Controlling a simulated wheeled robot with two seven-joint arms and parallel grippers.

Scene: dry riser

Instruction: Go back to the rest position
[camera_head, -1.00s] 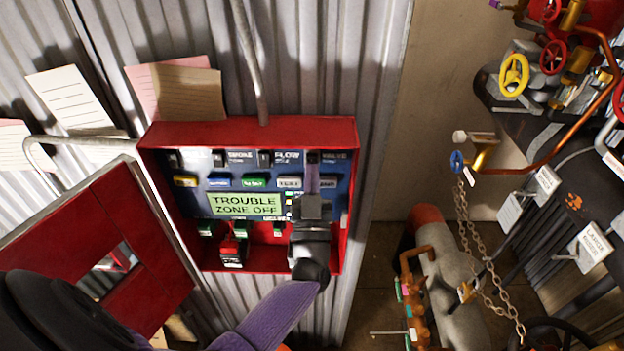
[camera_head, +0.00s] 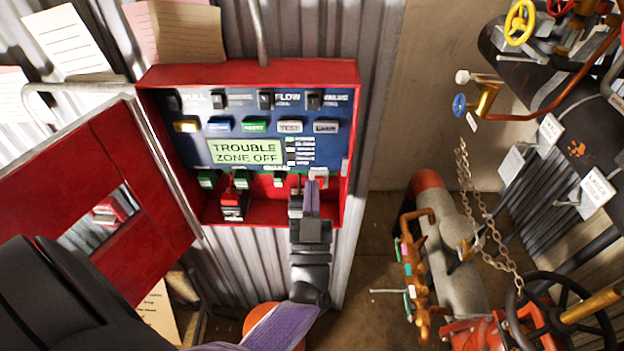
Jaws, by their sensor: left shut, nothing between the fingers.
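My left gripper (camera_head: 309,190) is shut and empty. Its fingers point up, in front of the lower right part of the red alarm panel box (camera_head: 252,75). The panel's display (camera_head: 244,151) reads "TROUBLE ZONE OFF". Above it are a row of black toggle switches (camera_head: 265,100) and a row of coloured buttons (camera_head: 253,125). Whether the fingertips touch the box cannot be told. My left arm comes in from the bottom left. My right gripper is not in view.
The red panel door (camera_head: 120,190) hangs open at the left. At the right are a grey pipe with a red cap (camera_head: 428,182), a hanging chain (camera_head: 487,220), a black handwheel (camera_head: 560,310) and a yellow handwheel (camera_head: 519,22). Paper notes (camera_head: 68,42) are on the corrugated wall.

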